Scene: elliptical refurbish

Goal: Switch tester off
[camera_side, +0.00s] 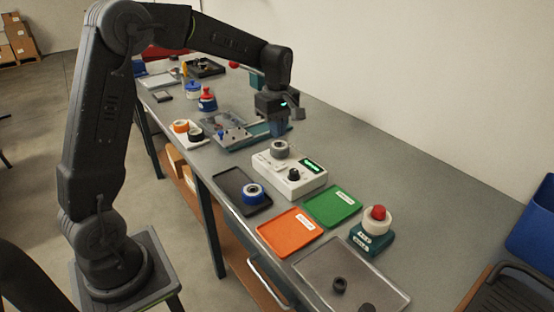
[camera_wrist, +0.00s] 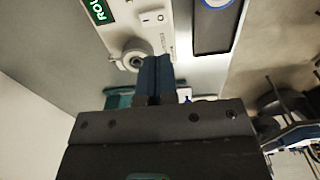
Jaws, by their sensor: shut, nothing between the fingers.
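The tester (camera_side: 290,186) is a white box on the bench with a lit green display (camera_side: 312,166) and a black knob (camera_side: 294,174) on top. A grey round part (camera_side: 279,149) sits at its far end. My gripper (camera_side: 278,132) is shut and empty, pointing down just above and behind that grey part. In the wrist view the tester (camera_wrist: 122,17), its green display (camera_wrist: 98,10) and the grey round part (camera_wrist: 133,56) show beyond my shut fingers (camera_wrist: 153,70). A small marked patch (camera_wrist: 153,17) shows on the white face. Whether the fingers touch the tester cannot be told.
A dark tray (camera_side: 232,183) with a blue-and-white roll (camera_side: 253,192) lies to the left. Orange (camera_side: 289,234) and green (camera_side: 333,205) trays lie in front. A red-topped device (camera_side: 376,222) stands right. A fixture plate (camera_side: 238,135) is behind. The wall side of the bench is clear.

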